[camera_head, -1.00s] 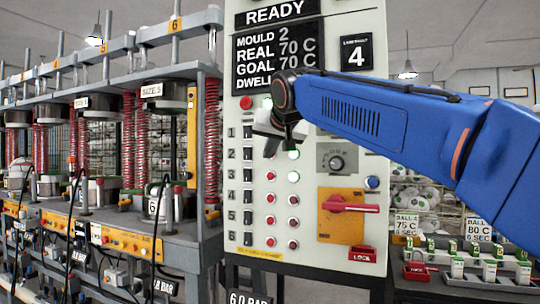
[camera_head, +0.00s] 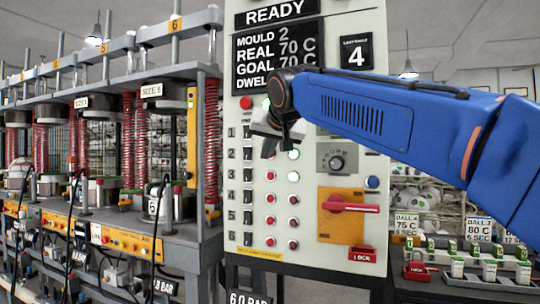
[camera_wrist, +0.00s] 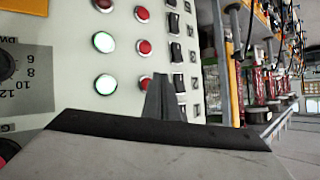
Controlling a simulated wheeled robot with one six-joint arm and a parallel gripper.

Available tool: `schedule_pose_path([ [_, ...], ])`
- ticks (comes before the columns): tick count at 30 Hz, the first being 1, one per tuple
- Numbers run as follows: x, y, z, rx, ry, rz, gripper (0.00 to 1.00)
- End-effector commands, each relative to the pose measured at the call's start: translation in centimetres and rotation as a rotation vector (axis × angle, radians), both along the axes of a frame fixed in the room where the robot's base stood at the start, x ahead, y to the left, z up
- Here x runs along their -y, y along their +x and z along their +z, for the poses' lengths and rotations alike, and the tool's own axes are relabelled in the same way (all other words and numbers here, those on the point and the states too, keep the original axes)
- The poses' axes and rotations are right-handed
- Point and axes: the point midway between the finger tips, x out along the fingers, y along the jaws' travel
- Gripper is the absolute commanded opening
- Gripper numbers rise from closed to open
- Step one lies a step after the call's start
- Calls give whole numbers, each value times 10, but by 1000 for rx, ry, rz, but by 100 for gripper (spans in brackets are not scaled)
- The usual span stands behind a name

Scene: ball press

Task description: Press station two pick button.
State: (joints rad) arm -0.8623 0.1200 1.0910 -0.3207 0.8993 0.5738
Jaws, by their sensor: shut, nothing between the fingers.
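The light control panel (camera_head: 313,185) has numbered rows, each with a black rocker switch and two round buttons. My gripper (camera_head: 268,149) is shut and empty, in front of the panel at row 2. It hides row 2's left button in the head view. In the wrist view, which is turned over, my gripper's tip (camera_wrist: 161,77) is close beside that red row 2 button (camera_wrist: 145,81) and partly overlaps it. I cannot tell whether they touch. The right button of row 2 (camera_head: 293,154) is lit pale green, as is row 3's right button (camera_head: 293,176). Which column is pick is not legible.
A red-handled switch (camera_head: 345,205) on a yellow plate and a knob (camera_head: 337,162) are on the panel's right. Presses with red springs (camera_head: 211,140) stand to the left. A bench with small labelled boxes (camera_head: 489,269) is at lower right.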

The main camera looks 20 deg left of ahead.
Motion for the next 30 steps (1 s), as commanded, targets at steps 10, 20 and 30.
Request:
schedule_pose_path([
  [10, -2, -23, 0, 0, 0, 2, 0],
  [20, -4, -48, 0, 0, -1, 2, 0],
  [30, -4, -49, 0, 0, 0, 0, 0],
])
